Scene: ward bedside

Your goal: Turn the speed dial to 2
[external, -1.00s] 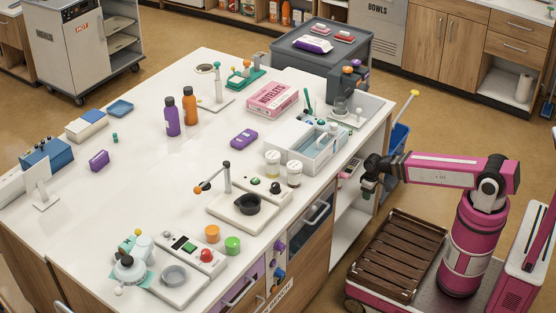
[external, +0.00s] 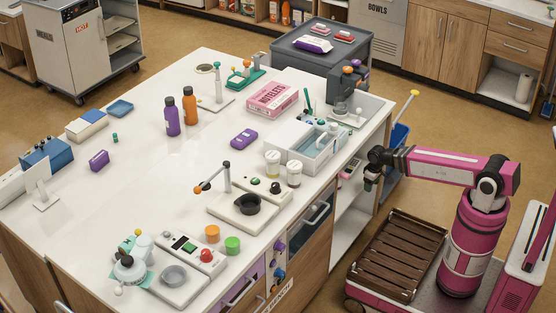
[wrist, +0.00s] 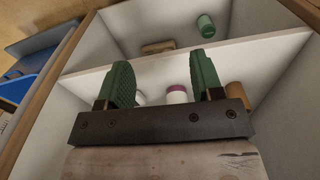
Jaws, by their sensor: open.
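Several bench devices carry knobs, and I cannot read any speed marks. A white stirrer-like unit (external: 232,212) holds a dark bowl, with a small black knob (external: 275,187) on the control box behind it. Nearer the front, another unit has a green display and a red knob (external: 206,255). My gripper (external: 371,177) hangs beside the bench's right side, below the top and apart from these devices. In the wrist view my gripper (wrist: 163,72) has its two green fingers spread, with nothing held between them. No dial shows in the wrist view.
The wrist view faces a white open shelf (wrist: 130,60) with a purple-capped white bottle (wrist: 177,94) and a green cylinder (wrist: 205,26). A white tray box (external: 300,158) and two lidded jars (external: 283,167) stand near the bench's right edge.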

